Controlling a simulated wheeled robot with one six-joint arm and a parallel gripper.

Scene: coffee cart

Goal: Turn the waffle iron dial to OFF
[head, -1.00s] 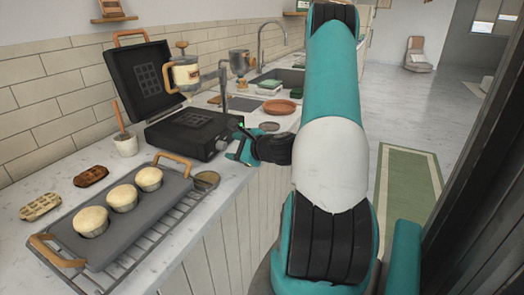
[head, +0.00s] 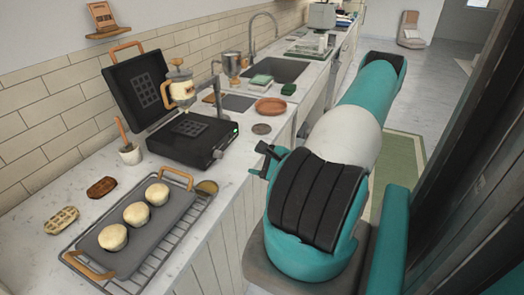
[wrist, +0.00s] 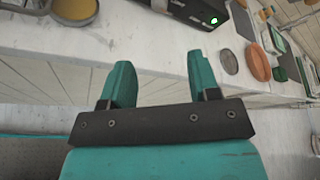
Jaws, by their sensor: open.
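The black waffle iron (head: 182,140) stands on the counter with its lid (head: 148,88) raised. Its dial (head: 217,154) is on the front face, and its setting is too small to read. A small green light (head: 236,131) glows on that face. My gripper (wrist: 160,78) is open and empty, apart from the waffle iron. In the head view, my gripper (head: 262,162) is to the right of the dial, partly hidden by my arm.
A tray (head: 150,243) with several muffins rests on a wire rack at the front left. Two waffles, a small pot (head: 130,154) and a round coaster (head: 262,128) lie around the iron. A terracotta plate (head: 271,106) and the sink are beyond. The floor aisle is to the right.

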